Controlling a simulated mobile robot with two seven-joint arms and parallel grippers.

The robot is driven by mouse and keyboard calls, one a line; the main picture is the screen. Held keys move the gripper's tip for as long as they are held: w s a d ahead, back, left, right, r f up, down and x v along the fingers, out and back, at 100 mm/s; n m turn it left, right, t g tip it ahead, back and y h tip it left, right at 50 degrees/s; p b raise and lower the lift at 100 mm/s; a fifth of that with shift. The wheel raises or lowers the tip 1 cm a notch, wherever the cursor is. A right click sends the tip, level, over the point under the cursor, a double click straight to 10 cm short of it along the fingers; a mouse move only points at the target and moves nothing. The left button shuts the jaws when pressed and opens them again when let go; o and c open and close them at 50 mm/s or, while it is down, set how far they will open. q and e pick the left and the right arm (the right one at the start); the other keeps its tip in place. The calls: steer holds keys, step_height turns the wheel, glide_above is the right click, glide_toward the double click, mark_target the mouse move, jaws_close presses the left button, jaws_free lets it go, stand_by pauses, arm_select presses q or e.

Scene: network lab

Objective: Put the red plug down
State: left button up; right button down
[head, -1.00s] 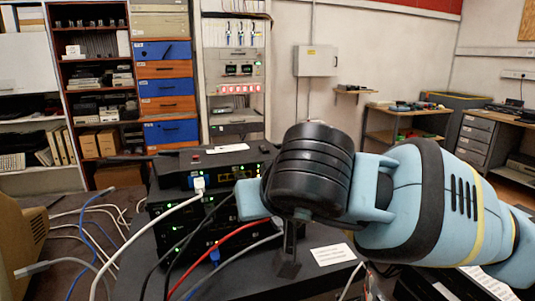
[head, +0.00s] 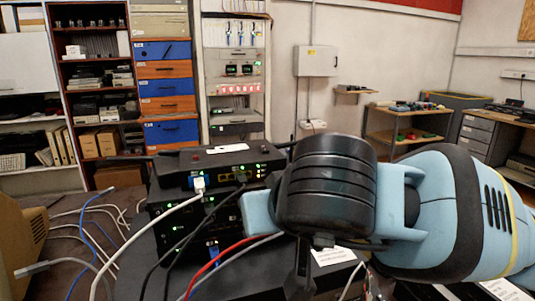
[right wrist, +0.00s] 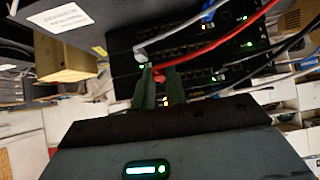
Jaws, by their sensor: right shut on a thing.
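My right gripper (right wrist: 160,84) is shut on the red plug (right wrist: 158,78) in the right wrist view, with little of the plug showing between the fingertips. The red cable (right wrist: 222,42) runs from it past the stacked switches (right wrist: 180,48). The fingertips are close in front of the switch stack; I cannot tell whether the plug touches it. In the head view the red cable (head: 222,259) runs up behind my right arm, which hides the plug. My left gripper is not in view.
The switch stack (head: 185,228) stands on a dark table, with a white cable (head: 148,219), a black cable (head: 200,222) and a blue plug (head: 213,253) at its front. A grey cable plug (right wrist: 142,54) is beside my fingertips. A white label (head: 333,256) lies on the table.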

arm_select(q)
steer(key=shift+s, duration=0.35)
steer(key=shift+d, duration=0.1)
arm_select(e)
steer(key=shift+d, duration=0.1)
